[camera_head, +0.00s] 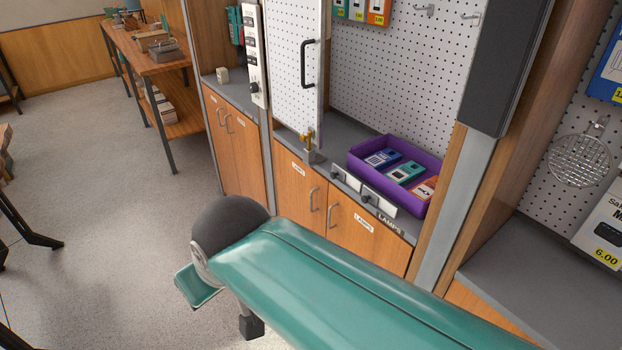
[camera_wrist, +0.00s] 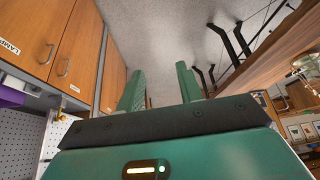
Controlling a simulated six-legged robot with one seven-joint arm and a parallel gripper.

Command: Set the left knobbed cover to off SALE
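Two small white covers with dark knobs sit side by side on the front edge of the grey shelf, left of the LAMPS label. The left knobbed cover (camera_head: 346,178) is below the purple bin's left end. The right knobbed cover (camera_head: 379,202) is nearer the label. Any SALE wording on them is too small to read. My gripper shows in the wrist view (camera_wrist: 160,88) with its two green fingers apart and nothing between them. It points along the floor, away from the covers. In the head view my green arm fills the lower foreground, apart from the covers.
A purple bin (camera_head: 358,166) with several boxed items stands on the grey shelf. A brass fitting (camera_head: 307,141) stands left of the covers, beside an open pegboard door (camera_head: 292,75) with a black handle. Wooden cabinet doors (camera_head: 300,191) are below. The floor at left is mostly clear.

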